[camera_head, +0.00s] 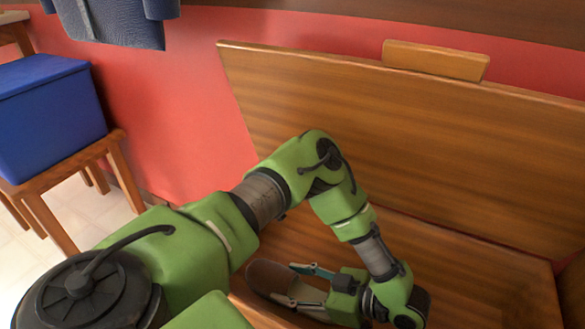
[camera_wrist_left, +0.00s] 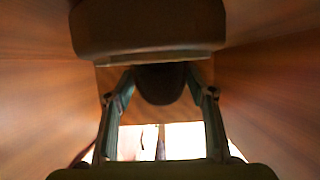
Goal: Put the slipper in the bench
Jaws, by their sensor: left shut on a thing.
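The brown-grey slipper (camera_head: 264,275) is in my left gripper (camera_head: 288,284), low in the head view. The two fingers are closed on its sides, and its rounded end sticks out to the left past the fingertips. The wooden bench (camera_head: 480,277) has its lid (camera_head: 400,140) raised against the wall. The gripper and slipper are over or within the bench's open box, near its front left edge; their exact height is unclear. In the left wrist view, a dark rounded part (camera_wrist_left: 160,88) shows between the fingers. My right gripper is out of view.
Wooden walls flank the gripper in the left wrist view. A blue box (camera_head: 50,105) stands on a wooden stool (camera_head: 75,160) at the left. Blue clothing (camera_head: 115,20) hangs on the red wall. The visible right part of the bench box looks empty.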

